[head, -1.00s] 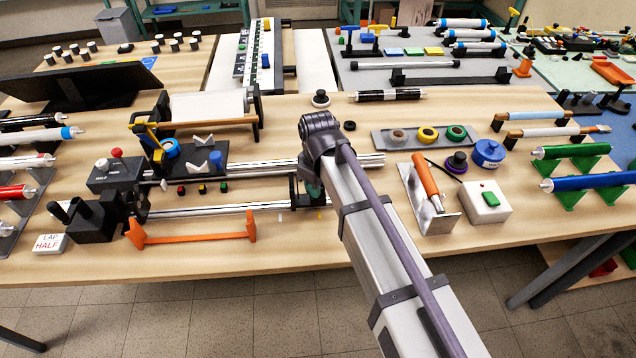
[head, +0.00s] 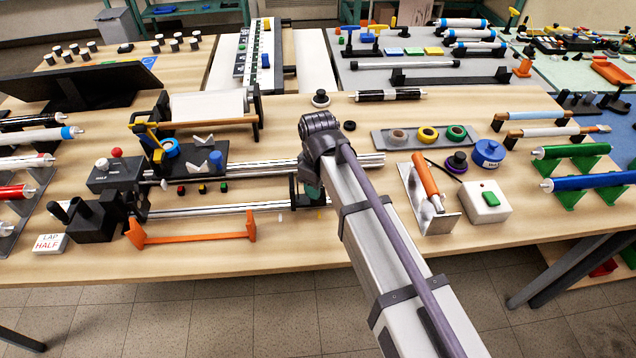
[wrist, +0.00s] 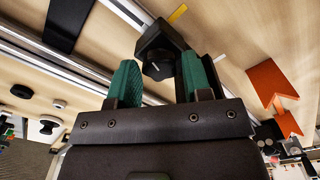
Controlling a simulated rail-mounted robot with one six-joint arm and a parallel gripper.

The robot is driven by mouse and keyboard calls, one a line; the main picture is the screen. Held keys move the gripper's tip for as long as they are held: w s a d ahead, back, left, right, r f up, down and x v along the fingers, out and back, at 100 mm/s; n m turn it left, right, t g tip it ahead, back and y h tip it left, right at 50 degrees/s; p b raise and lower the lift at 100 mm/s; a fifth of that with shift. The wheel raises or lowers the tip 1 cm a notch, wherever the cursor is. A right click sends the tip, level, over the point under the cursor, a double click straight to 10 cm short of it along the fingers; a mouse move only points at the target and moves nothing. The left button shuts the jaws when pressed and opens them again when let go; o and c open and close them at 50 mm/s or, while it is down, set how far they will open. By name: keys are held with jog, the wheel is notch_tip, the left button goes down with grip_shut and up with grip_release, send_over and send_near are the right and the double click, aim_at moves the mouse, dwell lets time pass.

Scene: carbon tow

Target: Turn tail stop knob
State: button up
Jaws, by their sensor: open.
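The tail stop (wrist: 160,38) is a black block on the metal rails. In the wrist view its dark knob (wrist: 157,66), with a pale mark on its face, shows between my fingertips. My gripper (wrist: 160,78) has two green fingers, spread apart on either side of the knob. I cannot tell whether either finger touches it. In the head view the tail stop (head: 296,192) shows at the right part of the rails, mostly hidden by my arm, and the knob cannot be made out there.
The rails (head: 210,209) run left to a black headstock (head: 90,218). An orange bar with upright ends (head: 195,238) lies in front of them. A trowel-like tool with an orange handle (head: 427,175) and a white box with a green button (head: 484,203) stand to the right of my arm.

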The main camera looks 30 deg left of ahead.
notch_tip(320, 180, up, 11)
jog(key=p, duration=1)
jog(key=shift+p, duration=0.4)
jog(key=shift+f, duration=0.1)
jog(key=w+d+m, duration=0.1)
jog(key=d+m, duration=0.8)
jog(key=d, duration=1.5)
jog(key=w+d+m, duration=0.1)
jog(key=d+m, duration=0.8)
jog(key=d, duration=1.6)
jog(key=shift+w+d+m, duration=0.25)
jog(key=shift+d+m, duration=0.1)
jog(key=shift+m, duration=0.05)
jog(key=shift+o, duration=0.2)
